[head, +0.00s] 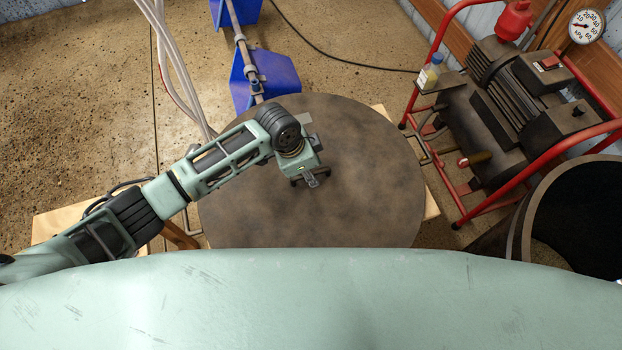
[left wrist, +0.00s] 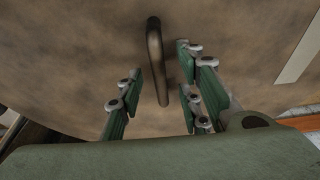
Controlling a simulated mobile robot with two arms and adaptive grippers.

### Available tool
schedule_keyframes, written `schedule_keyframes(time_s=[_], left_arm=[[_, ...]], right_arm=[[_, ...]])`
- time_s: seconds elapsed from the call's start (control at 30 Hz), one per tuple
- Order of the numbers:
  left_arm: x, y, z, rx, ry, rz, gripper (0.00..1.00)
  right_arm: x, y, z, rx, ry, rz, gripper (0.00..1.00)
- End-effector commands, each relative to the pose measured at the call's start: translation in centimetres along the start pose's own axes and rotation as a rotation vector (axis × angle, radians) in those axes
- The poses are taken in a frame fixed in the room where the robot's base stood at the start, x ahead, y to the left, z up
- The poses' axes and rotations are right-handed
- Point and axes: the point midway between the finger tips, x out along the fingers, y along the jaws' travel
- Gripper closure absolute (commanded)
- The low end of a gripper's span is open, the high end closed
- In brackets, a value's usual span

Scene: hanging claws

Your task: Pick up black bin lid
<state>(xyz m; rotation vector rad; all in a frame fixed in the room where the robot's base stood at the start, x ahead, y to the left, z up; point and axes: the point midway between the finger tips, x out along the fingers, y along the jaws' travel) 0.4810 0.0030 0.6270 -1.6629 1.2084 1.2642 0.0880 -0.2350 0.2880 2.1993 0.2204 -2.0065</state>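The bin lid (head: 375,170) is a large round, dark brown mottled disc lying flat below me in the head view. Its surface fills much of the left wrist view (left wrist: 70,60). A dark bar handle (left wrist: 156,60) stands up from it there. My left gripper (head: 307,178) is over the lid, left of its middle. In the left wrist view its green-padded fingers (left wrist: 160,78) are spread on either side of the handle, with gaps showing. In the head view the handle is mostly hidden by the gripper. My right gripper is in neither view.
A wooden support (head: 432,198) shows under the lid's edges. An open dark round bin (head: 528,215) stands at the right. Behind it is a motor unit in a red frame (head: 437,45). Blue objects (head: 272,75) with a pipe and pale hoses (head: 180,75) are at the back left.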

Motion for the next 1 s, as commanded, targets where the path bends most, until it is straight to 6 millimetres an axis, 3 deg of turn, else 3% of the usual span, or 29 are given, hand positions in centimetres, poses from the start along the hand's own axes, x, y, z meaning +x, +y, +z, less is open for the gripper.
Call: schedule_keyframes(time_s=[0.53,0.9,1.0], left_arm=[[0.39,0.01,0.11,0.0,0.0,0.0,0.67],[0.38,0.02,0.09,0.0,0.0,0.0,0.99],[0.38,0.02,0.1,0.0,0.0,0.0,1.0]], right_arm=[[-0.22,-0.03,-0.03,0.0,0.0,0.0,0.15],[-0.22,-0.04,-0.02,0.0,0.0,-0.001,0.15],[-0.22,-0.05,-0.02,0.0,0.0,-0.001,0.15]])
